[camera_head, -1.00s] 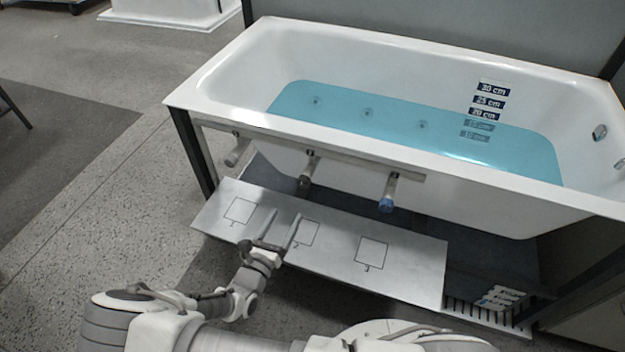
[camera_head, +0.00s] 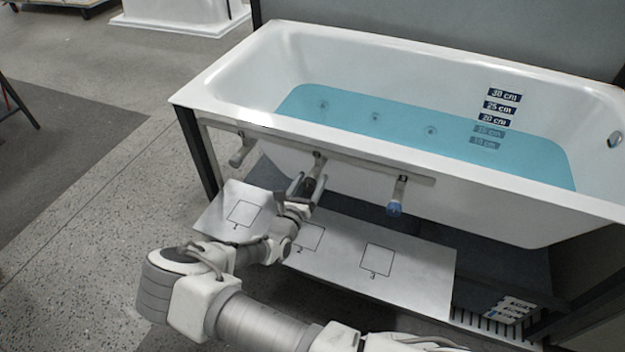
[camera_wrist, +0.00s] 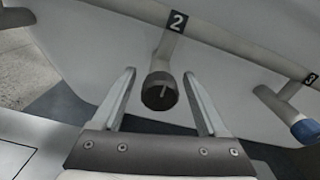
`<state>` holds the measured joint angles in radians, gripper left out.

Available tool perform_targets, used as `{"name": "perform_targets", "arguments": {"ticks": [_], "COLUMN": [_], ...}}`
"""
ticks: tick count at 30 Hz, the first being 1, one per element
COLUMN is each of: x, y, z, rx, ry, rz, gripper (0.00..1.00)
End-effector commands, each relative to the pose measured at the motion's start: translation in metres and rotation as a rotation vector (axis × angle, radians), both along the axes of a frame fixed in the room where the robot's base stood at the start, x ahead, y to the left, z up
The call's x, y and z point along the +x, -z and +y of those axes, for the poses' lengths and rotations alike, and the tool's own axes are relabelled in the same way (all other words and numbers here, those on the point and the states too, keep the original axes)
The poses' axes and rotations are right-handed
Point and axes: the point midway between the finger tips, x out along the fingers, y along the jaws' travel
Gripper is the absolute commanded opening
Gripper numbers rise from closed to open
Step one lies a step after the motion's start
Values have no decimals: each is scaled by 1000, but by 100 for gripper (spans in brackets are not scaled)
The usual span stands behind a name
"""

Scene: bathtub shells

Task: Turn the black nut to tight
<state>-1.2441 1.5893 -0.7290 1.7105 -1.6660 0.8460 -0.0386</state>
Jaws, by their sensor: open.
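The black nut (camera_wrist: 160,92) sits on the end of the pipe marked 2 in the wrist view. A light line shows on its face. In the head view the nut (camera_head: 308,186) is partly hidden by my gripper (camera_head: 306,184). My gripper is open, and in the wrist view its two fingers (camera_wrist: 160,100) stand on the left and right of the nut, with a gap on both sides. I cannot tell how deep the fingertips reach along the nut.
A blue nut (camera_head: 394,208) ends pipe 3 on the right, and a grey nut (camera_head: 237,160) ends the left pipe. The white tub (camera_head: 400,165) with blue water stands behind. A pale board (camera_head: 405,270) with numbered squares lies below.

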Motion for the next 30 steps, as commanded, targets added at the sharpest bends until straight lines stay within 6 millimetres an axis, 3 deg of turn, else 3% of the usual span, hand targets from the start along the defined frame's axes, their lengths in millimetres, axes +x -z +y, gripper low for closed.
{"name": "perform_targets", "arguments": {"ticks": [5, 14, 26, 27, 30], "x": [13, 14, 14, 14, 14], "y": [0, 0, 0, 0, 0], "z": [-5, -5, -5, -5, -5], "rx": [0, 0, 0, 0, 1], "ry": [1, 0, 0, 0, 0], "rz": [-1, 0, 0, 0, 0], "gripper": [76, 76, 4, 0, 0]}}
